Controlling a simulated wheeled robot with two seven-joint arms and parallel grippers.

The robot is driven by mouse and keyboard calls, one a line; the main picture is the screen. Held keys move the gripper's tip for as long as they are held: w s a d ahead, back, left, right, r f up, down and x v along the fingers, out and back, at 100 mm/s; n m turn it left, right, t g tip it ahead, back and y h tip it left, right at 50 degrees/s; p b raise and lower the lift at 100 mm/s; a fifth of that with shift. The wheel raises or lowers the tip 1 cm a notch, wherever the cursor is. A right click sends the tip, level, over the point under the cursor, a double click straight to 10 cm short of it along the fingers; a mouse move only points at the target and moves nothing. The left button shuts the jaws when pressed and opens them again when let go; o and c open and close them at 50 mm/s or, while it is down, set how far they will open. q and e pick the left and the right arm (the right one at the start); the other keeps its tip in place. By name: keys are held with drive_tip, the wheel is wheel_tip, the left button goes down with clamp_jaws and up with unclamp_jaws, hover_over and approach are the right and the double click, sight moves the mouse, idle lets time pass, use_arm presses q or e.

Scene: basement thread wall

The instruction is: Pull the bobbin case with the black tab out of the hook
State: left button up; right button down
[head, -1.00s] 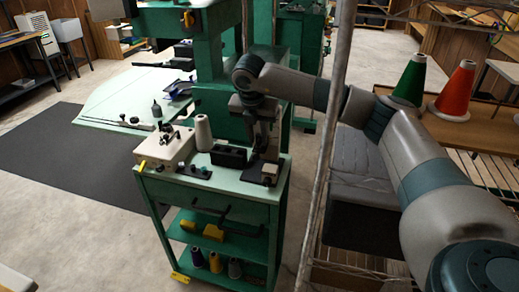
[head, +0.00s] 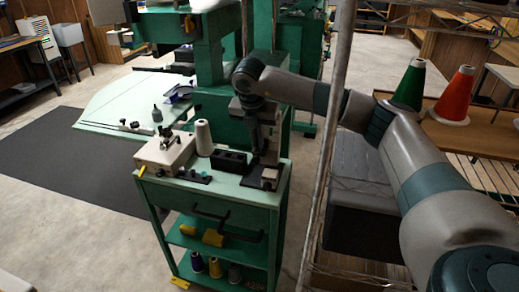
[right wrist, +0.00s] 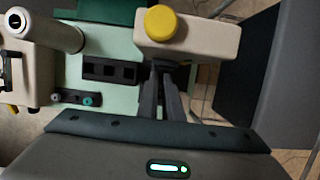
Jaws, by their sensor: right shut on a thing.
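My right gripper (head: 267,155) is over the right end of the green cart top. In the right wrist view its two dark fingers (right wrist: 161,88) are close together and reach under a beige block with a yellow knob (right wrist: 161,22). The gripper is shut on the bobbin case, which is largely hidden by the fingers and this block. The hook and the black tab cannot be made out. A dark base plate (head: 262,184) lies below the gripper on the cart. My left gripper is out of view.
On the cart top (head: 225,183) are a beige box (head: 165,153), a white thread cone (head: 203,138), a black three-slot holder (head: 229,160) and a small strip with a teal piece (right wrist: 91,100). A wire rack post (head: 328,140) stands close to the right.

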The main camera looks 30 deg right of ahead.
drive_tip(key=shift+r+p, duration=0.35)
drive_tip(key=shift+r, duration=0.85)
drive_tip(key=shift+r+p, duration=0.75)
drive_tip(key=shift+r, duration=0.8)
drive_tip(key=shift+r+p, duration=0.7)
drive_tip(key=shift+r, duration=0.6)
drive_tip(key=c, duration=1.8)
unclamp_jaws()
drive_tip(key=shift+c, duration=0.2)
